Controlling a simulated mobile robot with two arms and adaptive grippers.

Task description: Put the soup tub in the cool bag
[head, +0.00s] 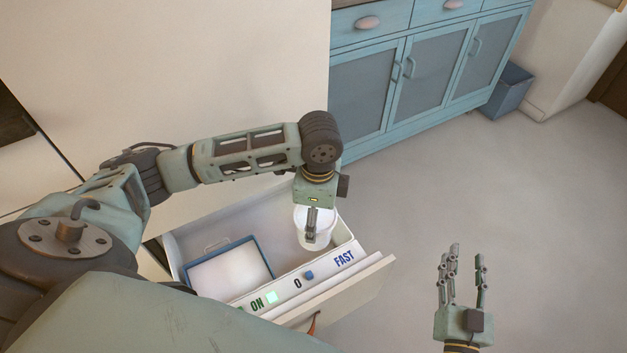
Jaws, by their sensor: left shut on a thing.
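The soup tub is a white round tub (303,228) at the right end of an open drawer. My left gripper (312,236) points down over it and is shut on it; its fingers and wrist cover part of the tub. I cannot tell whether the tub touches the drawer floor. A blue-edged, white-faced rectangular thing with a thin handle (228,272) is at the left in the drawer; it may be the cool bag, but I cannot tell for sure. My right gripper (467,266) is open and empty over the floor at the right.
The open drawer's front panel (358,285) sticks out at the right. A strip inside bears ON, 0 and FAST labels (297,283). A blue cabinet (432,75) stands at the back, with a blue-grey bin (507,92) beside it. The grey floor at the right is clear.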

